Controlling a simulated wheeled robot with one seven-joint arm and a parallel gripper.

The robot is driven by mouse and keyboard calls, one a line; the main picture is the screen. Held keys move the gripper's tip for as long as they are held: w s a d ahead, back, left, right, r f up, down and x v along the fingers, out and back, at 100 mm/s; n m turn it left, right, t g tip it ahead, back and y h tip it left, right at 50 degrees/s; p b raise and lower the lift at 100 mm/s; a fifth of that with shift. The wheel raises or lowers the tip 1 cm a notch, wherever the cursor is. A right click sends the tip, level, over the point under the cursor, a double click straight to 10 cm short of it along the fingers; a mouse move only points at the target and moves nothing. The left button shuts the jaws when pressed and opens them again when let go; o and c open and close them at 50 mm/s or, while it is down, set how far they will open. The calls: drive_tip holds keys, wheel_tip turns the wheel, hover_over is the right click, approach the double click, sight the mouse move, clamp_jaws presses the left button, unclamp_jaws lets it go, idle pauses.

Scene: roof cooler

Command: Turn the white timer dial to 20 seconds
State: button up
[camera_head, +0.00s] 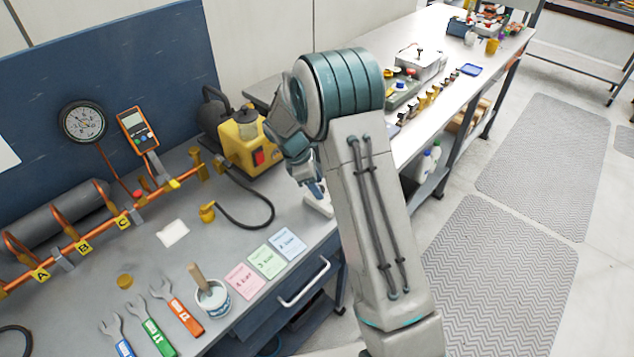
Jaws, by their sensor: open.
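I cannot make out a white timer dial or any second marks in the head view. A small pale block (319,205) lies at the bench's right end, just below my gripper and partly hidden by my arm; I cannot tell what it is. My gripper (316,189) is open and points down over that end of the bench. My arm hides part of it, and I see nothing held between its fingers.
A yellow pump (240,142) with a red switch and black hose stands left of my arm. Copper pipes (104,228), a round gauge (83,122), wrenches (176,306), a pot with a brush (213,299) and coloured cards (266,261) are on the left. A long bench (432,42) stretches behind.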

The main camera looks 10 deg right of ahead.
drive_tip(key=c, duration=1)
drive_tip(key=shift+m, duration=0.4)
drive_tip(key=m, duration=0.1)
drive_tip(key=m+g, duration=0.1)
drive_tip(key=m, duration=0.1)
drive_tip(key=shift+w+d+r+y, duration=0.1)
drive_tip(key=shift+w+y, duration=0.15)
drive_tip(key=shift+y, duration=0.05)
drive_tip(key=m+g, duration=0.1)
drive_tip(key=m, duration=0.2)
drive_tip(key=shift+w+d+m+y+p, duration=0.1)
drive_tip(key=shift+m+y+p, duration=0.2)
drive_tip(key=shift+y, duration=0.1)
drive_tip(key=m+g+y, duration=0.1)
drive_tip(key=m, duration=0.2)
drive_tip(key=shift+w+d+m, duration=0.1)
drive_tip(key=shift+m, duration=0.2)
drive_tip(key=m+y, duration=0.1)
drive_tip(key=m, duration=0.3)
drive_tip(key=shift+d+g+y, duration=0.15)
drive_tip(key=shift+g+y, duration=0.15)
drive_tip(key=shift+y, duration=0.1)
drive_tip(key=shift+m, duration=0.3)
